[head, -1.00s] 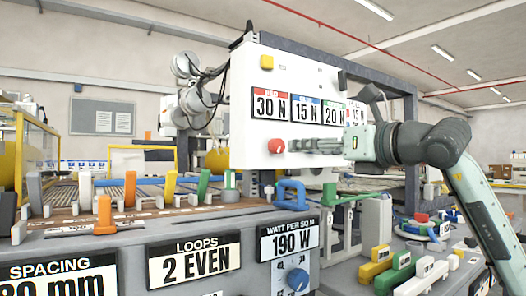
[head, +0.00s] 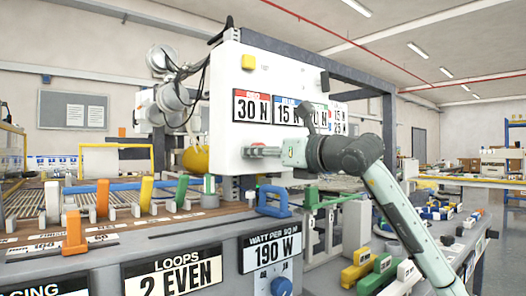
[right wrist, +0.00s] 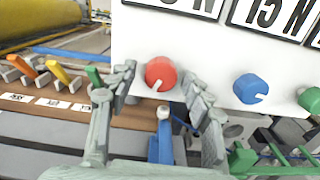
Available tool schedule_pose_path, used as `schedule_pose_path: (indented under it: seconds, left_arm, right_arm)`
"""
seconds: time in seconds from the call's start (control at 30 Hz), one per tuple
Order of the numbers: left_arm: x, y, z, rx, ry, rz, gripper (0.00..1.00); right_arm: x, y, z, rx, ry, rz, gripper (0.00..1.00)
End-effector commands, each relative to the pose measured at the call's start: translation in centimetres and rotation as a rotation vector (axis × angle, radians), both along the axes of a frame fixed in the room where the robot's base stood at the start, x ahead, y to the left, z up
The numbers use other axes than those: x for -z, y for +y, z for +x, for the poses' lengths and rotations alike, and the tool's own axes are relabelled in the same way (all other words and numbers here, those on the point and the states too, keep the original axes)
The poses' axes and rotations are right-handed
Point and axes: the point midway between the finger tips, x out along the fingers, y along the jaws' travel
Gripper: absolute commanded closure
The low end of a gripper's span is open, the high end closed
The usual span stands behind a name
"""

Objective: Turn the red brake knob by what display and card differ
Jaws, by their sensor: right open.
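The red brake knob (right wrist: 160,71) is on the white panel (head: 228,110); its white mark points down and slightly left. My right gripper (right wrist: 161,88) is open, its fingers either side of the knob, with gaps visible. In the head view this gripper (head: 258,151) is at the panel's lower left and mostly covers the knob. The red display (head: 258,106) reads 30 N and the blue display (head: 287,112) 15 N; my arm partly covers the green one.
A blue knob (right wrist: 251,88) and a green knob (right wrist: 309,100) sit right of the red one. A yellow button (head: 248,62) is above the displays. Below stands a bench with coloured levers (head: 147,190) and a blue handle (head: 275,201).

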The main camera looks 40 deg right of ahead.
Motion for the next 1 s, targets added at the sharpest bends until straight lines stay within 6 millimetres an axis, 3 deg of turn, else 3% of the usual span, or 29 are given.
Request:
schedule_pose_path:
  seconds: [0.1, 0.5, 0.77, 1.0]
  left_arm:
    - [-0.01, -0.01, 0.02, 0.000, -0.001, 0.000, 1.00]
    - [-0.05, -0.02, 0.00, 0.000, 0.000, 0.000, 1.00]
    - [-0.03, -0.02, 0.00, 0.000, 0.001, 0.001, 1.00]
    - [-0.86, -0.04, 0.02, -0.002, -0.004, 0.004, 1.00]
  right_arm:
    - [0.00, 0.00, -0.02, 0.000, 0.000, 0.000, 0.52]
    - [-0.01, 0.01, -0.05, -0.001, 0.000, 0.000, 1.00]
    - [0.02, -0.01, -0.06, -0.001, -0.003, -0.029, 1.00]
    - [0.08, -0.10, -0.07, 0.000, -0.012, -0.154, 1.00]
